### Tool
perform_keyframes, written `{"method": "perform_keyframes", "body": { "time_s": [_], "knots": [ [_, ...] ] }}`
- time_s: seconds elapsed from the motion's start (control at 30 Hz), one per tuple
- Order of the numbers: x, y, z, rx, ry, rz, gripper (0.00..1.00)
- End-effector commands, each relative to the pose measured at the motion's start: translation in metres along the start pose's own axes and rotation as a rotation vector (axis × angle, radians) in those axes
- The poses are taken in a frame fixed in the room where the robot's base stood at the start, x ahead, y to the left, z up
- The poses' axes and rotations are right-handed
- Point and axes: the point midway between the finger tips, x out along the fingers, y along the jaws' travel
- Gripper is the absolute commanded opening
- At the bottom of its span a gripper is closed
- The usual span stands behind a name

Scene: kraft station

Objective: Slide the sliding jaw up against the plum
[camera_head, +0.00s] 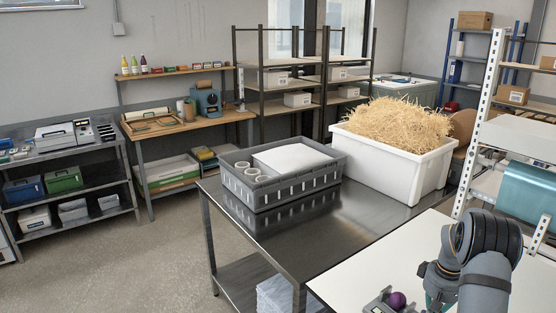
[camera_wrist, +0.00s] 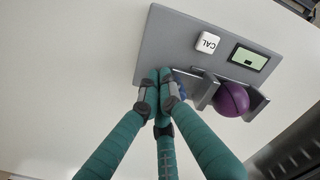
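The purple plum (camera_wrist: 231,99) sits in the measuring device between two grey jaws; it also shows in the head view (camera_head: 397,300). The sliding jaw (camera_wrist: 205,92) stands close to the plum's left side; I cannot tell whether they touch. The fixed jaw (camera_wrist: 260,102) is on the plum's right. The device's grey plate (camera_wrist: 165,40) carries a white CAL block (camera_wrist: 207,42) and a green display (camera_wrist: 249,58). My gripper (camera_wrist: 160,84) has its teal fingers drawn together, left of the sliding jaw. A blue part (camera_wrist: 182,78) shows beside the fingertips, partly hidden.
The device lies on a white tabletop (camera_head: 350,275), largely clear around it. A steel table (camera_head: 320,220) behind bears a grey crate (camera_head: 270,195) and a white tub (camera_head: 385,165) of straw. A white shelf rack (camera_head: 480,120) stands at the right.

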Motion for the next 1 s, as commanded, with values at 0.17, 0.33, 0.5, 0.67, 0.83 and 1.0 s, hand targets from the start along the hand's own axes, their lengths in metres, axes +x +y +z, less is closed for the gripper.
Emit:
{"method": "perform_keyframes", "body": {
  "time_s": [0.17,0.33,0.5,0.67,0.83,1.0],
  "knots": [
    [0.0,-0.003,-0.006,-0.001,0.0,0.0,0.0],
    [0.0,-0.006,-0.011,-0.001,0.0,0.0,0.0],
    [0.0,-0.007,-0.012,0.0,0.0,0.0,0.0],
    [0.0,-0.007,-0.012,0.0,0.0,0.0,0.0],
    [0.0,-0.007,-0.013,0.0,0.0,0.0,0.0],
    [-0.001,-0.009,-0.017,0.001,0.001,0.0,0.0]
  ]
}}
